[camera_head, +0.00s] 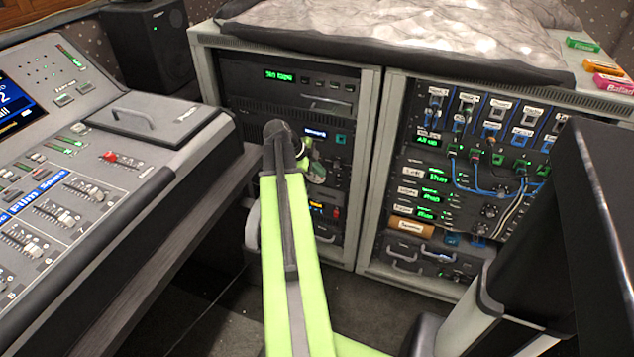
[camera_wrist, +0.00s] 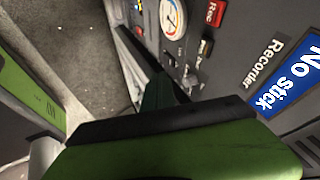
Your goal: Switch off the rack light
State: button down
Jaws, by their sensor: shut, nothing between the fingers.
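My gripper (camera_head: 303,150) is at the end of my green arm, in front of the left rack (camera_head: 370,150). It hides part of that rack's front. In the wrist view my gripper (camera_wrist: 162,92) is shut and empty, with its dark fingertips near or against a grey panel. Close by the tips are small switch-like parts (camera_wrist: 190,80) and a dark rocker-like part (camera_wrist: 206,47). I cannot tell which of them belongs to the rack light. I cannot tell whether the fingertips touch any of them.
The panel also bears a red "Rec" part (camera_wrist: 215,13), a round dial (camera_wrist: 172,18) and a blue "No stick" label (camera_wrist: 290,85). A mixing desk (camera_head: 190,120) stands left. The right rack (camera_head: 397,110) has cables across its front. Dark carpet (camera_head: 375,300) lies below.

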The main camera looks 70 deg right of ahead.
aim_at(338, 181)
jog(key=shift+d+m, duration=0.2)
jog(key=shift+m, duration=0.1)
jog(key=b+x, duration=0.8)
jog(key=x, duration=0.2)
